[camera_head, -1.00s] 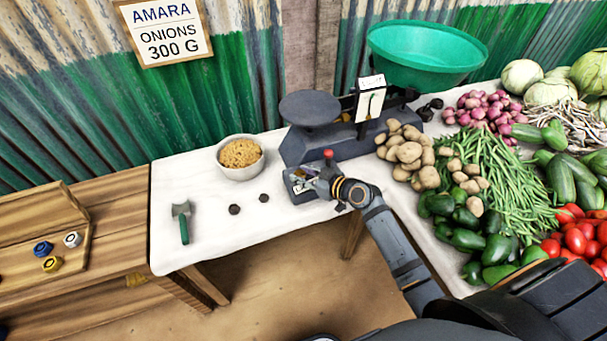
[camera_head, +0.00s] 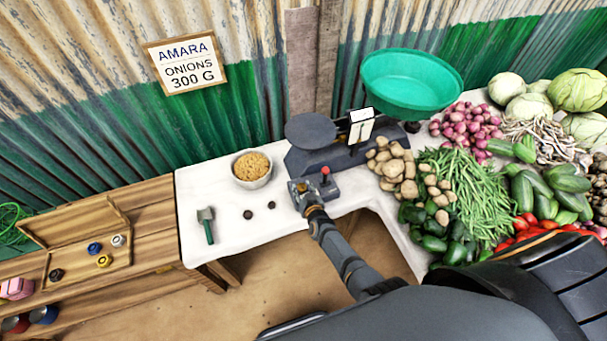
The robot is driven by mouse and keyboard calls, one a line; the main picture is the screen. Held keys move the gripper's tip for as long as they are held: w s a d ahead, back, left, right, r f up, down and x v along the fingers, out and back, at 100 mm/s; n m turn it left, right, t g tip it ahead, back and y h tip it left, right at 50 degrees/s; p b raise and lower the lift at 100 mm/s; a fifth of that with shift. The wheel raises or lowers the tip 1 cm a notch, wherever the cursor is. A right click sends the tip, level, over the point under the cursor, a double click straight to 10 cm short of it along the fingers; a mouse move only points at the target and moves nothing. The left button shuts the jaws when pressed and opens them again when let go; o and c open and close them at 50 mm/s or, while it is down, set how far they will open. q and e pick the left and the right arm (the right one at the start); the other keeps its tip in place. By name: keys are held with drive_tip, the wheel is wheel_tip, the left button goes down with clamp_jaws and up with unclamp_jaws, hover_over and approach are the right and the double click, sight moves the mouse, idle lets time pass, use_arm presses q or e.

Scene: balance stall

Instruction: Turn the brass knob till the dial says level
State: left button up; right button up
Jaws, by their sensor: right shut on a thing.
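A dark balance scale (camera_head: 298,160) stands at the back of the white table, with a flat dark pan (camera_head: 310,130) and a large green bowl (camera_head: 411,85). Its white dial card (camera_head: 362,115) faces me with a thin dark needle too small to read. A small control box with a red-topped lever (camera_head: 325,171) is in front of the scale. My right gripper (camera_head: 300,187) is at the left end of this box, shut on what seems to be the brass knob, which its fingers mostly hide. My left gripper is not in view.
Potatoes (camera_head: 390,165), green beans (camera_head: 465,190) and other vegetables crowd the table's right side. A bowl of yellow grain (camera_head: 252,181), a green-handled scoop (camera_head: 207,226) and two dark weights lie left of my gripper. A wooden shelf (camera_head: 155,215) stands further left.

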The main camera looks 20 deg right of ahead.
drive_tip(key=shift+w+a+r+m+h+p, duration=0.15)
drive_tip(key=shift+r+m+h+p, duration=0.3)
drive_tip(key=shift+p, duration=0.45)
drive_tip(key=shift+f+m+h, duration=0.25)
drive_tip(key=shift+m+h, duration=0.1)
drive_tip(key=shift+h, duration=0.2)
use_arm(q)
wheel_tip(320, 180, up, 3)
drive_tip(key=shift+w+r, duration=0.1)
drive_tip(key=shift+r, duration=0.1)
use_arm(e)
drive_tip(key=shift+f+m+g+h, duration=0.15)
drive_tip(key=shift+m+g+h, duration=0.15)
drive_tip(key=shift+m+h, duration=0.1)
drive_tip(key=o, duration=1.1)
drive_tip(key=shift+s, duration=0.3)
drive_tip(key=shift+o, duration=0.2)
